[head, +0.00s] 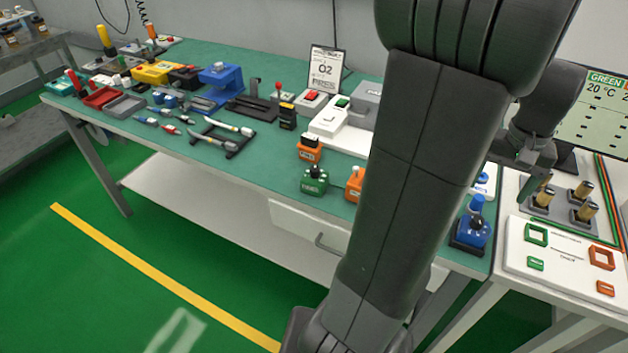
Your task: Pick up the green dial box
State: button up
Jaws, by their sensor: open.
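The green dial box (314,181) is a small rounded box with a dark knob on top. It stands upright near the front edge of the green-topped bench (262,172), left of my arm. My gripper (524,162) hangs at the right, beyond my arm and over the right end of the benches. It is open and well apart from the green dial box. Its fingertips show only small and dark.
An orange box (354,186) stands just right of the green one, partly hidden by my arm. An orange-black box (309,149) stands behind it. A blue dial box (472,228) is at the bench's right end. Bench top left of the green box is clear.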

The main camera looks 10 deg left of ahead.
aim_at(316, 187)
jog(key=j+u, duration=0.35)
jog(key=i+j+u, duration=0.1)
jog(key=u, duration=0.25)
jog(key=j, duration=0.1)
